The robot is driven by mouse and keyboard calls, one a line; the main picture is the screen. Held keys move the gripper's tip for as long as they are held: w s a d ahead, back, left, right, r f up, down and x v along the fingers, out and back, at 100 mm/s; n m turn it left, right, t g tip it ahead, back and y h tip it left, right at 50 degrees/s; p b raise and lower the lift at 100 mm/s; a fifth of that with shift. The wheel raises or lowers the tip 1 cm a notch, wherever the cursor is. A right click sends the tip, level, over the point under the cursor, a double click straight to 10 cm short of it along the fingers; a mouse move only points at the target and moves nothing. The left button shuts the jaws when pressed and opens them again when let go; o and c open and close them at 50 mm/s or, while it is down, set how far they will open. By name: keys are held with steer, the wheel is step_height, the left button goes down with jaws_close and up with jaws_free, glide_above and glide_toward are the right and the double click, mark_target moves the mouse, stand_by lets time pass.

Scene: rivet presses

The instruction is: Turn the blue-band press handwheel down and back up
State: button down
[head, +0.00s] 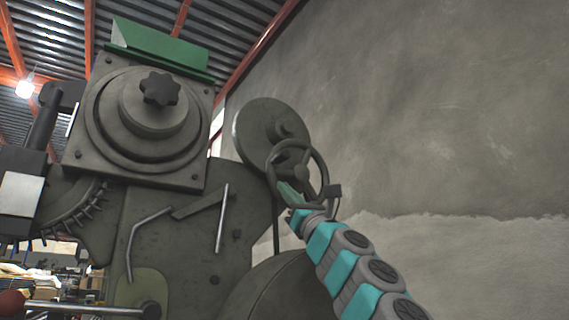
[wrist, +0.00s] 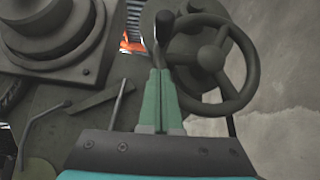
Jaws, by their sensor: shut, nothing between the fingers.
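The handwheel (head: 323,166) is a dark grey spoked ring on the right side of the large grey press (head: 150,215). In the wrist view the handwheel (wrist: 211,58) fills the upper right, with its hub and spokes plain. No blue band shows in either view. My gripper (head: 284,188) reaches up from the lower right to the lower left part of the wheel. In the wrist view its green fingers (wrist: 158,74) are shut together and empty, with their tips by the wheel's left rim and an upright dark handle. I cannot tell if they touch.
A round disc (head: 255,125) sits behind the wheel. A dark star knob (head: 160,88) and a green top plate (head: 160,50) are on the press at left. Thin metal bars (head: 222,218) stick out of its front. The grey wall (head: 430,110) leaves open room at right.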

mark_target(282, 159)
steer(key=shift+a+r+p, duration=0.15)
steer(key=shift+r+p, duration=0.75)
steer(key=shift+r, duration=0.2)
steer(key=shift+a+r+p, duration=0.1)
steer(key=shift+r+p, duration=0.8)
steer(key=shift+r, duration=0.15)
steer(key=shift+r+m, duration=0.15)
steer(key=shift+m, duration=0.15)
